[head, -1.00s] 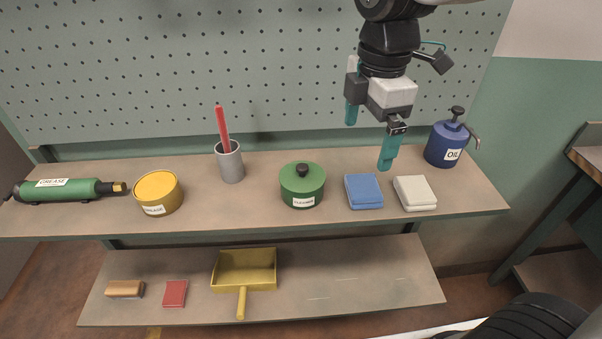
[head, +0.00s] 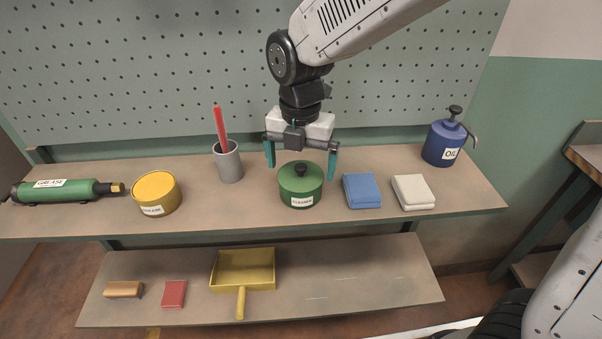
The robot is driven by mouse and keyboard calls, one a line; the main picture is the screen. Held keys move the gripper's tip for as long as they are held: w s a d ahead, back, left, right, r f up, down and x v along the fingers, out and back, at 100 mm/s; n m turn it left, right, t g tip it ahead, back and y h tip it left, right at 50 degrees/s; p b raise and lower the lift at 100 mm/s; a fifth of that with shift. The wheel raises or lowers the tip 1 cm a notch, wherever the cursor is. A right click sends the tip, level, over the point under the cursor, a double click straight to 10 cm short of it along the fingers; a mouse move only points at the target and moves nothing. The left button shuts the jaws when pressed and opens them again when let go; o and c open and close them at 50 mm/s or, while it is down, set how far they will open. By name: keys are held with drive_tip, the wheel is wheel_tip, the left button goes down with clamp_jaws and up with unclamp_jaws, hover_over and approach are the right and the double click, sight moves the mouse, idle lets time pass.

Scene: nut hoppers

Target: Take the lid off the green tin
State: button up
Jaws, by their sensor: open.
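The green tin (head: 301,194) stands upright on the upper shelf, with a label on its front that seems to read CLEANER. Its green lid (head: 287,173) is on, with a black knob (head: 301,169) on top. My gripper (head: 301,160) is open and points down above and apparently a little behind the tin. One teal finger is on the left of the knob and the other on the right. I cannot tell whether either touches the lid. Nothing is between the fingers except the view of the lid's top.
A blue cloth (head: 362,191) and a white cloth (head: 413,192) lie right of the tin. A grey cup (head: 229,163) with a red stick, a yellow tin (head: 156,194) and a green grease tube (head: 65,191) are left. A blue oil can (head: 444,146) stands far right. The pegboard (head: 150,70) rises behind.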

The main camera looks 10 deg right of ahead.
drive_tip(key=shift+f, duration=0.35)
drive_tip(key=c, duration=0.8)
